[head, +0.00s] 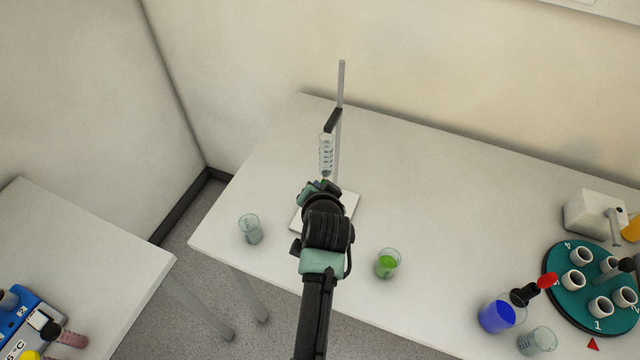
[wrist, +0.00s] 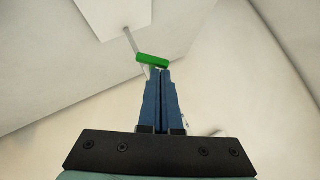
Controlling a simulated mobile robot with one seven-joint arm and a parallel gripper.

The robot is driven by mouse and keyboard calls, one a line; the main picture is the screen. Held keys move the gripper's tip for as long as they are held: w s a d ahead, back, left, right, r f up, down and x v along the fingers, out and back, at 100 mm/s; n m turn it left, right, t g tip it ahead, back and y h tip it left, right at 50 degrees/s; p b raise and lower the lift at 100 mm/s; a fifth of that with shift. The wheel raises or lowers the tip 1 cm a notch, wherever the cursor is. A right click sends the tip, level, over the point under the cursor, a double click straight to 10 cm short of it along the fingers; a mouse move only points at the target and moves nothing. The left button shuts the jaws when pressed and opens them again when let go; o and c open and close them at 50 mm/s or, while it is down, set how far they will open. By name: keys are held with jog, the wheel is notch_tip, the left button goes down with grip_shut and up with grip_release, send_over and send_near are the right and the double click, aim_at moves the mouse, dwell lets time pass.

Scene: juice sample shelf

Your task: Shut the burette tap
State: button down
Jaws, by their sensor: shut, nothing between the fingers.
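The burette (head: 326,150) hangs upright from a black clamp (head: 333,120) on a grey stand rod (head: 341,85). In the head view my arm covers the burette's lower end and the tap. In the wrist view a green bar, which looks like the tap handle (wrist: 152,60), lies crosswise and slightly tilted just beyond my fingertips. My gripper (wrist: 160,72) is shut and empty, its two blue fingers side by side. I cannot tell whether the fingertips touch the green bar.
The stand's white base plate (head: 350,203) is partly behind my arm. A clear beaker (head: 250,229) stands to its left and a beaker of green liquid (head: 387,264) to its right. A blue-filled beaker (head: 497,316) and a teal round rack (head: 560,290) are farther right.

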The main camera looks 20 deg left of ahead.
jog(key=shift+a+n+h+p, duration=0.3)
jog(key=shift+a+n+h, duration=0.15)
jog(key=shift+h, duration=0.35)
jog(key=shift+a+n+h+p, duration=0.25)
jog(key=shift+a+n+h, duration=0.15)
jog(key=shift+h, duration=0.4)
jog(key=shift+g, duration=0.3)
jog(key=shift+a, duration=0.2)
dwell(0.6)
